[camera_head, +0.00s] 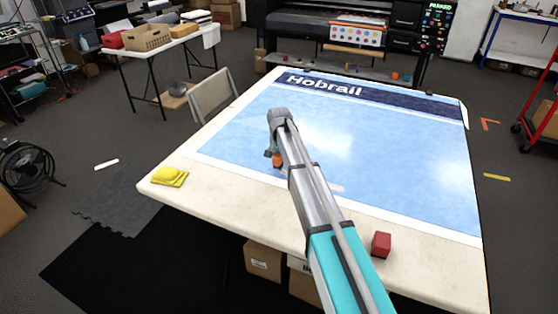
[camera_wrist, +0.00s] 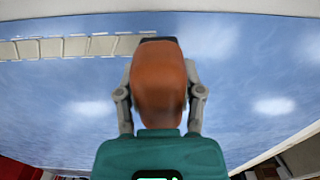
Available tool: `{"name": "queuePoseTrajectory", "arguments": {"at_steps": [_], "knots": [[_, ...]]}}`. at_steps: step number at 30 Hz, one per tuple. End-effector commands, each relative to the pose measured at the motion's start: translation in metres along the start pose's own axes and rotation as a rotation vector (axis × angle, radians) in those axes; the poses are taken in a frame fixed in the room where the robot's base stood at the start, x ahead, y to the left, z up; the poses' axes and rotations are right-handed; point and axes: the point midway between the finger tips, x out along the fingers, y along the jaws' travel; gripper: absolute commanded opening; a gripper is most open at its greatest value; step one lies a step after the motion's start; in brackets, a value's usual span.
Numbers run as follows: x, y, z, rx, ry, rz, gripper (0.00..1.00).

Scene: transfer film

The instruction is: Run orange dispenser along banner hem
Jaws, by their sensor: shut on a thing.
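My gripper (camera_head: 274,154) is shut on the orange dispenser (camera_wrist: 158,85), with one finger on each side of it in the wrist view. The dispenser also shows in the head view (camera_head: 278,161), small and partly hidden by my arm. It is over the near part of the blue banner (camera_head: 400,150), which lies flat on the pale table (camera_head: 220,185). In the wrist view a pale segmented strip (camera_wrist: 75,46) runs along the banner near its edge, from the left side to the dispenser. Whether the dispenser touches the banner is hidden.
A yellow object (camera_head: 169,176) sits at the table's left corner and a red block (camera_head: 381,245) near the front edge. A large printer (camera_head: 345,35) stands behind the table. A chair (camera_head: 211,95) is close to the left side.

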Motion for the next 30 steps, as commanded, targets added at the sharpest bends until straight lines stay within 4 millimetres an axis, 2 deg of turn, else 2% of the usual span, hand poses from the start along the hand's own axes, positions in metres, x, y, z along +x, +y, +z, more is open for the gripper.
{"name": "queuePoseTrajectory", "arguments": {"at_steps": [1,12,30], "knots": [[-0.007,0.000,0.000,0.000,0.000,0.000,0.12],[-0.031,0.000,0.000,0.000,0.000,0.000,0.12],[-0.038,0.000,0.000,0.000,0.000,0.000,0.12]]}}
